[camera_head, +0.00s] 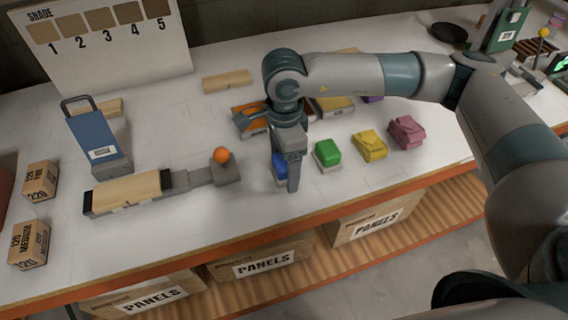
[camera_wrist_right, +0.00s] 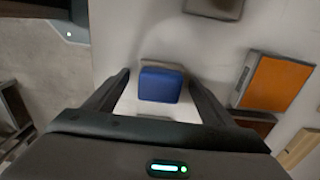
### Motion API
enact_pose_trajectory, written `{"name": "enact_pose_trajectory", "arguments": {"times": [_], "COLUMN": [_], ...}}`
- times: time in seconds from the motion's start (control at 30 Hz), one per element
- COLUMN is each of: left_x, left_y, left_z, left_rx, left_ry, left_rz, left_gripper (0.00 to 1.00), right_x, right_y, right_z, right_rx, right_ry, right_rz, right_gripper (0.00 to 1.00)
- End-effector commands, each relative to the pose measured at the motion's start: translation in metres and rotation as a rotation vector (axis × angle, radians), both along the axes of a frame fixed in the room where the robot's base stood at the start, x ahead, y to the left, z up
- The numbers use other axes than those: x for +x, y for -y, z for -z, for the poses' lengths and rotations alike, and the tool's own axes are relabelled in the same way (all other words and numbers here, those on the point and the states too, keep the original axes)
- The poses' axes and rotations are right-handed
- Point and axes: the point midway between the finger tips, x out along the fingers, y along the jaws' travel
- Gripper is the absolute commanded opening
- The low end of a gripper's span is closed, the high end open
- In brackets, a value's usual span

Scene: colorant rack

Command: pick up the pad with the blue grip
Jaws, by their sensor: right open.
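The pad with the blue grip (camera_head: 280,168) stands on the white table near its front edge, partly hidden behind my right gripper in the head view. In the right wrist view its blue grip (camera_wrist_right: 160,85) lies between the two fingers. My right gripper (camera_head: 290,184) points down over it. In the right wrist view the gripper (camera_wrist_right: 158,92) is open, with one finger on each side of the blue grip and a gap to each. My left gripper is not in view.
A green-topped pad (camera_head: 327,153), a yellow bundle (camera_head: 369,145) and a pink bundle (camera_head: 406,132) stand in a row to the right. A clamp fixture with an orange ball (camera_head: 221,155) is close on the left. An orange block (camera_wrist_right: 275,83) lies behind the blue pad.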

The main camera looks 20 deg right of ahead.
Motion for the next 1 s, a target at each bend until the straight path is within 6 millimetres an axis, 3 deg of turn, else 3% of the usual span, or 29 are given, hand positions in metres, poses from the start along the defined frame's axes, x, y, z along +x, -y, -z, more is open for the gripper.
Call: {"name": "enact_pose_trajectory", "arguments": {"times": [0.5, 0.7, 1.0], "left_x": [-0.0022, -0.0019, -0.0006], "left_y": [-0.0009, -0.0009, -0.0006], "left_z": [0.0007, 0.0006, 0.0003], "left_rx": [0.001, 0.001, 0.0], "left_ry": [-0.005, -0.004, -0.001], "left_rz": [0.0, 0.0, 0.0], "left_gripper": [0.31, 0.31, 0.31], "right_x": [0.0, 0.0, 0.0002], "right_y": [0.0, -0.0001, -0.0001], "right_z": [0.0014, 0.0013, 0.0009], "right_rx": [0.0, 0.0, 0.001], "right_ry": [0.0, 0.001, 0.001], "right_rz": [0.0, 0.0, 0.0], "right_gripper": [0.77, 0.32, 0.32]}}
